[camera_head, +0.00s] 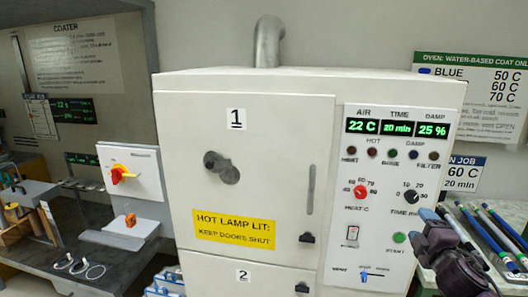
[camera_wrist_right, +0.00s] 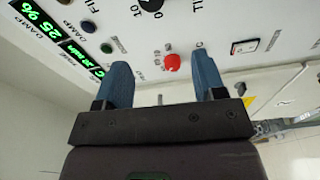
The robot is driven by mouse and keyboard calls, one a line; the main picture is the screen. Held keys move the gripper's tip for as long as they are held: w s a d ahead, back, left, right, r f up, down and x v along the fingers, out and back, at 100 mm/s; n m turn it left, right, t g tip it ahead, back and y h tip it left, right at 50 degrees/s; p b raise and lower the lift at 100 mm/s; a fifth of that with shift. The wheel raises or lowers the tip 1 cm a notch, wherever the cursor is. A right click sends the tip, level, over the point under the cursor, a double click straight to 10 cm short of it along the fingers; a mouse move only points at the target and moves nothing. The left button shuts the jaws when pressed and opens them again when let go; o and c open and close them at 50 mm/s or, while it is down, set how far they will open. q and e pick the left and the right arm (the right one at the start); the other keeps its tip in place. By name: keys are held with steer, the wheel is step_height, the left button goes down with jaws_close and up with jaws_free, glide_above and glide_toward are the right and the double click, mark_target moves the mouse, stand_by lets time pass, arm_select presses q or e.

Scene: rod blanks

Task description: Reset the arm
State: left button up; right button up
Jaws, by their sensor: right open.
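My right gripper (camera_head: 437,213) is at the lower right of the head view, in front of the right edge of the oven's control panel (camera_head: 386,190). Its two blue fingers also show in the right wrist view (camera_wrist_right: 160,62), spread apart with nothing between them. The red heat knob (camera_wrist_right: 172,62) shows behind the gap there, and I cannot tell any contact with the panel. My left gripper is not in view.
The white oven (camera_head: 270,120) fills the middle, its door 1 looking closed. Several rods (camera_head: 485,237) lie on the right-hand bench close to my right gripper. A coater bench with a red-and-yellow switch (camera_head: 122,174) stands at left.

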steer(key=s+a+f+m+g+y, duration=0.1)
steer(key=s+a+f+m+g, duration=0.1)
steer(key=s+a+f+m, duration=0.55)
steer(key=s+a+f+m+g+y, duration=0.15)
steer(key=s+f, duration=0.35)
steer(key=f, duration=0.5)
steer(key=s+a+f+m+g, duration=0.1)
steer(key=s+f+m, duration=0.1)
steer(key=s+f, duration=0.3)
steer(key=s+a+f+m+g, duration=0.2)
steer(key=s+f, duration=0.4)
steer(key=s, duration=0.5)
steer(key=shift+a+f+m+h, duration=0.2)
steer(key=shift+m+h, duration=0.15)
steer(key=shift+m, duration=0.45)
